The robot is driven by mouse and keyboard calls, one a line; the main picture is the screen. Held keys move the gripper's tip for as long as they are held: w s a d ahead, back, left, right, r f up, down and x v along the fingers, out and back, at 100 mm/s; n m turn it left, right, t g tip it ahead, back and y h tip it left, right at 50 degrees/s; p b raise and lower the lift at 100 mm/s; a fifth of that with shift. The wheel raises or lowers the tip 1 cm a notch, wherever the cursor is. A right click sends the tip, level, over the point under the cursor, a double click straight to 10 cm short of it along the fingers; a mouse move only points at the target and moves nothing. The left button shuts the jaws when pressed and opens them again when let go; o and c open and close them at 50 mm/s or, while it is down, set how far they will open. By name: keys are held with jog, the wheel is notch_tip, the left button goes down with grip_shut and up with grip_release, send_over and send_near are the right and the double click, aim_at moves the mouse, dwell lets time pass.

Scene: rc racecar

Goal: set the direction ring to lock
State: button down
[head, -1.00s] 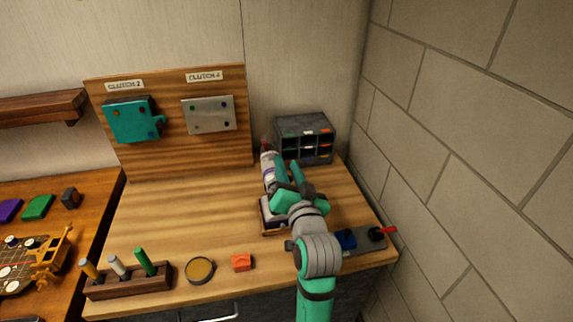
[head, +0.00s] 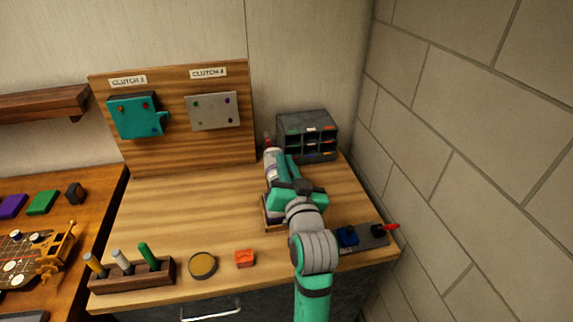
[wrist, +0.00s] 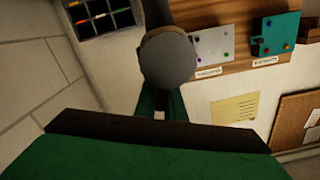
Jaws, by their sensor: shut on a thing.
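A pale, bottle-like upright thing (head: 272,160) with a reddish top stands at the back right of the bench, beside my gripper. A small dark-and-wood stand (head: 268,225) shows below it, partly hidden by my arm. In the wrist view, a grey rounded end with a dark shaft (wrist: 167,57) sits at the fingertips of my gripper (wrist: 163,108). The green fingers are shut on this grey-ended thing, and their contact is partly hidden. I cannot make out the direction ring or its marks.
A grey drawer organiser (head: 307,136) stands close behind my gripper, and a brick wall (head: 460,130) is at the right. A grey plate with a blue block and red lever (head: 362,237) lies at the front right.

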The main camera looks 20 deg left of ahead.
jog(key=shift+s+a+r+n, duration=0.1)
jog(key=shift+a+n, duration=0.15)
jog(key=shift+n, duration=0.45)
jog(key=shift+s+a+n, duration=0.15)
jog(key=shift+a+n, duration=0.05)
jog(key=shift+n, duration=0.5)
jog(key=shift+s+a+r+n, duration=0.1)
jog(key=shift+a+n, duration=0.15)
jog(key=shift+n, duration=0.45)
jog(key=c, duration=1.8)
grip_release()
jog(key=shift+c, duration=0.2)
jog(key=shift+s, duration=0.1)
